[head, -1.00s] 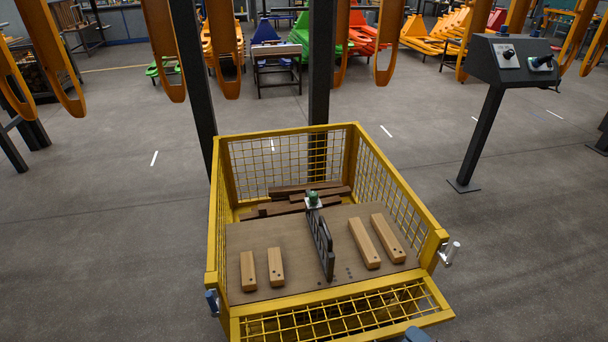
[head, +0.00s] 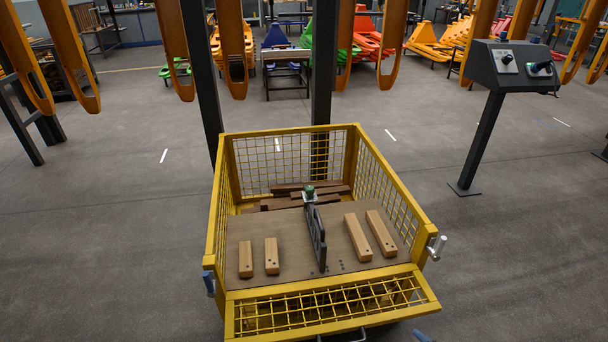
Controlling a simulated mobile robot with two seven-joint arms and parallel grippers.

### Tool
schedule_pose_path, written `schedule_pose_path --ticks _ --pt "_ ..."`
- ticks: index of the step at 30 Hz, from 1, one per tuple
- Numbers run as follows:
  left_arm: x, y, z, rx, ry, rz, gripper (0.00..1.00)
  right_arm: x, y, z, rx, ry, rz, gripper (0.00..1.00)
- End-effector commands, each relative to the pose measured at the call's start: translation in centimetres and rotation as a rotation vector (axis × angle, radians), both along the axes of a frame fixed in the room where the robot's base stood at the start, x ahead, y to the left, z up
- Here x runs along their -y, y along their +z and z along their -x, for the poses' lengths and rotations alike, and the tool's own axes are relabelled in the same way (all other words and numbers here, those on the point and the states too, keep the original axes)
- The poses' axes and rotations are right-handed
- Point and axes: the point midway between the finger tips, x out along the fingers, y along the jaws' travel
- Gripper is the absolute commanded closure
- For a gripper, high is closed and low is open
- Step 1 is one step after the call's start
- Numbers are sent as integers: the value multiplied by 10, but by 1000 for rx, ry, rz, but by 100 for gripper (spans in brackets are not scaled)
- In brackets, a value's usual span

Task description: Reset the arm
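Neither of my arms shows in the head view, and both grippers are out of sight. Whether they are open or shut cannot be seen. A yellow mesh crate (head: 430,240) stands on the floor in front of me. In it is a brown board (head: 297,281) with two shorter wooden blocks (head: 246,259) on the left and two longer ones (head: 381,233) on the right. A dark upright divider (head: 317,238) with a green-topped fitting (head: 309,193) stands between them.
Dark wooden pieces (head: 285,203) lie at the crate's back. The front mesh panel (head: 330,305) is tilted outward. A control console (head: 510,68) on a post stands at the right. Orange forks (head: 232,50) hang beyond the crate.

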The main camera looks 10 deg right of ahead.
Motion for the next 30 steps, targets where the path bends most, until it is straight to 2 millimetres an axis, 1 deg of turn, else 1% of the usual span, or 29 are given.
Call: schedule_pose_path --ticks 1,5,6,9,13,18,22,30 --pt "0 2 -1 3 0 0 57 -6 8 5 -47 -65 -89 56" --pt "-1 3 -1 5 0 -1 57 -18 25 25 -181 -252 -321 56" --pt "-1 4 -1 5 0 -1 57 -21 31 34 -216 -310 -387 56" --pt "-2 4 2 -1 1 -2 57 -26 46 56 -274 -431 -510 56" --pt "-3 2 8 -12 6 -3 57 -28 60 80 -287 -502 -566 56" --pt "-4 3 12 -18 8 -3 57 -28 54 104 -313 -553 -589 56" --pt "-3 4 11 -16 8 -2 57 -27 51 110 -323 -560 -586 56" --pt "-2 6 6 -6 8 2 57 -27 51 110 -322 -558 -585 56"
